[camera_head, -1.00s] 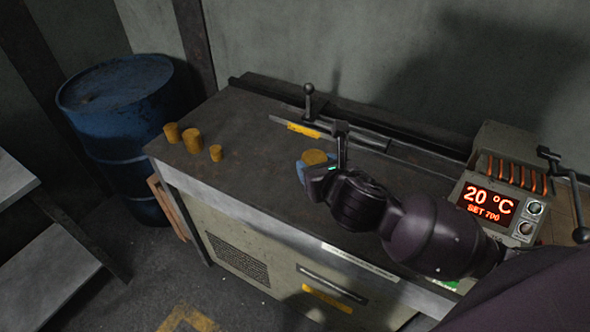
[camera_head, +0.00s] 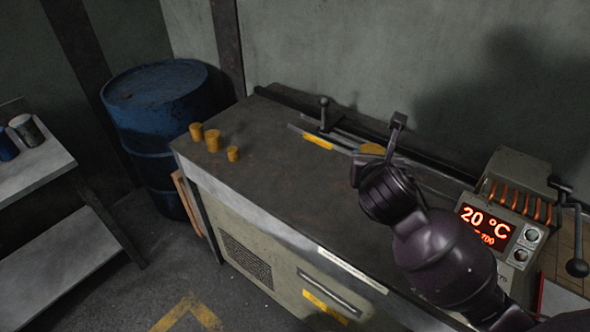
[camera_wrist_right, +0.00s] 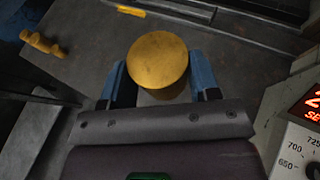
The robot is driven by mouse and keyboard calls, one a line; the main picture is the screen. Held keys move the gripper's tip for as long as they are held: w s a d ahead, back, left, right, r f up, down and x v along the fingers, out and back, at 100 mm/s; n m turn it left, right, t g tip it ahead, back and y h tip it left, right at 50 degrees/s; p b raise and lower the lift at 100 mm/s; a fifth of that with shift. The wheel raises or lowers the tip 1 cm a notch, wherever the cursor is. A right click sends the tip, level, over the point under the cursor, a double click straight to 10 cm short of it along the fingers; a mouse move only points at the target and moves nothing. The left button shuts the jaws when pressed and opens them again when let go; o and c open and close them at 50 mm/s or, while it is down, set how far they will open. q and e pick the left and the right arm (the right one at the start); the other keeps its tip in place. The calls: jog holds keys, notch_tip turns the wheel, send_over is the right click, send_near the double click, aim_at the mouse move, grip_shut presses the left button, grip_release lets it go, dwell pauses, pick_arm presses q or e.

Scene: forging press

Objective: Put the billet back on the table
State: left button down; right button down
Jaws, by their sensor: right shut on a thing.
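My right gripper (camera_wrist_right: 158,82) has its blue fingers on both sides of a yellow billet (camera_wrist_right: 158,60) and is shut on it. In the head view the held billet (camera_head: 371,149) shows only partly behind my wrist, over the back of the dark table (camera_head: 285,195). Its height above the table is hard to tell. My left gripper is not in view.
A lever and rail with a yellow label (camera_head: 318,142) run along the table's back. A heater with coils and a 20 °C display (camera_head: 485,226) stands at the right. A blue drum (camera_head: 160,115) and a shelf (camera_head: 38,165) with cans are at the left. The table's middle is clear.

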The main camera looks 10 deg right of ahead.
jog(key=d+r+m+g+h+p, duration=0.1)
jog(key=d+m+h, duration=0.2)
jog(key=d, duration=0.3)
jog(key=shift+s+r+m+g+h, duration=0.2)
jog(key=shift+s+m+g+h, duration=0.2)
jog(key=shift+h, duration=0.1)
notch_tip(320, 180, down, 20)
jog(key=shift+r+b, duration=0.1)
jog(key=shift+b, duration=1)
jog(key=shift+f, duration=0.2)
jog(key=shift+c, duration=1.7)
grip_release()
jog(key=shift+f, duration=0.1)
jog(key=v, duration=1.2)
jog(key=shift+r, duration=0.25)
jog(key=shift+a, duration=0.1)
